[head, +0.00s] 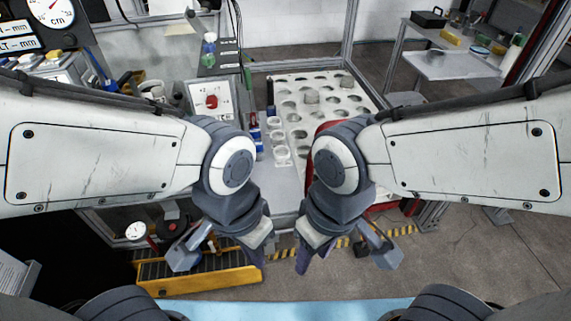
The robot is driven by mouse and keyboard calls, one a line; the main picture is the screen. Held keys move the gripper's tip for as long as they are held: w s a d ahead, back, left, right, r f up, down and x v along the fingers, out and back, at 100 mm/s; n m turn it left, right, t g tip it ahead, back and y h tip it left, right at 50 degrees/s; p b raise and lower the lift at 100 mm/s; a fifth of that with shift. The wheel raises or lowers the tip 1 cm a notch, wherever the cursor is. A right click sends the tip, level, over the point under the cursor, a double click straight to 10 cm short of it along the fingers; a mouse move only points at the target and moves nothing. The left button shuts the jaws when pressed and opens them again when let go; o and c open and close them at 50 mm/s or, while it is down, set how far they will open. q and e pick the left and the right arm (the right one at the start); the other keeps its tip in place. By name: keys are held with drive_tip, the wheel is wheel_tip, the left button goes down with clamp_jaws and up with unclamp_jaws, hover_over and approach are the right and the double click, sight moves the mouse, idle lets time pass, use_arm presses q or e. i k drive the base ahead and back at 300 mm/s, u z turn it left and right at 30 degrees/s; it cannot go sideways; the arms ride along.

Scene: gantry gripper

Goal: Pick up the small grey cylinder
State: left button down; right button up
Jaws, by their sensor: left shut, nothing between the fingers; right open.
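A small grey cylinder (311,96) stands on the white tray with round holes (332,112), near its far middle. A second greyish piece (347,82) stands to its right, also on the tray. My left gripper (226,248) hangs at the front, left of centre, shut and empty. My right gripper (346,249) hangs to its right, open and empty. Both grippers are well in front of the tray and apart from it. My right arm hides the tray's near right part.
A bench with a panel bearing a red button (212,102) and a bottle (209,48) stands left of the tray. Metal frame posts rise around it. A yellow step (205,282) is below. A side table (452,66) stands at back right. The floor at right is clear.

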sight(158, 93)
drive_tip(key=z, duration=0.05)
drive_tip(key=k, duration=0.6)
drive_tip(key=z, duration=0.6)
drive_tip(key=i, duration=1.25)
drive_tip(key=u, duration=0.8)
drive_tip(key=i, duration=0.75)
drive_tip(key=u, duration=0.2)
